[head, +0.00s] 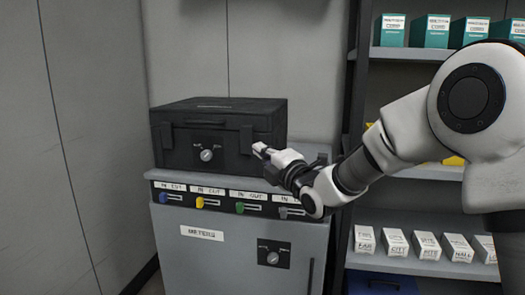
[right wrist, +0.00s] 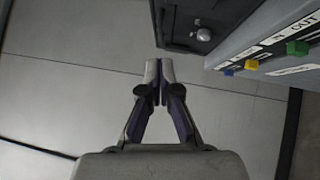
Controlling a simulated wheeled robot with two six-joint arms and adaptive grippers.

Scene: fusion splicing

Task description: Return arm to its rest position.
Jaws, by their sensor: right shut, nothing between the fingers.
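My right arm comes in from the right in the head view. My right gripper (head: 261,150) is shut and empty, at the right front of a black case (head: 216,142). In the right wrist view the two fingertips (right wrist: 159,70) are together, with nothing between them and grey floor or wall panels behind. The case also shows at the top of the right wrist view (right wrist: 197,12), apart from the fingers. My left gripper is not in view.
The case sits on a grey cabinet (head: 203,262) with a row of coloured sliders and a dial. Shelves at the right hold teal boxes (head: 435,32) and white boxes (head: 427,244). The left side is bare wall.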

